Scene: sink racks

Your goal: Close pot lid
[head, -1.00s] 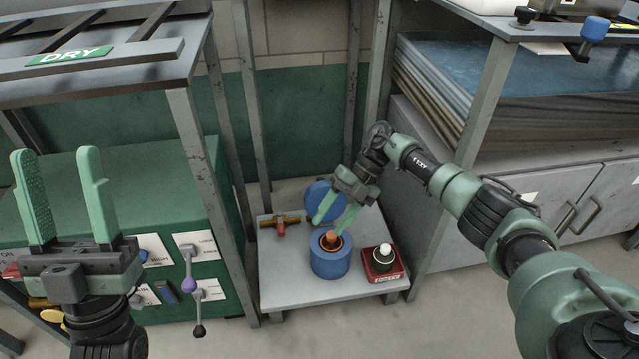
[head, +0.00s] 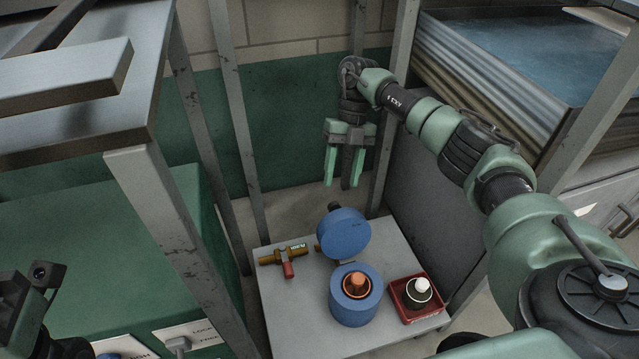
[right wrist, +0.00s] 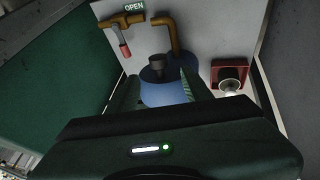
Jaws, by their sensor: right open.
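The blue pot (head: 356,305) stands on the grey platform with its orange-brown inside showing. Its round blue lid (head: 343,233) is open, tilted up behind the pot, with a dark knob (head: 335,207) on its far side. My right gripper (head: 343,185) is open and empty, pointing down behind and above the lid, apart from it. In the right wrist view, the lid (right wrist: 168,93) and its knob (right wrist: 157,68) appear between the two fingers. Part of my left gripper shows at the lower left edge; its fingertips cannot be made out.
A brass valve with a red handle (head: 288,269) lies left of the pot. A red tray (head: 421,311) holding a dark, white-topped item (head: 419,290) is on the right. Grey frame posts (head: 237,120) flank the platform. The platform's front left part is clear.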

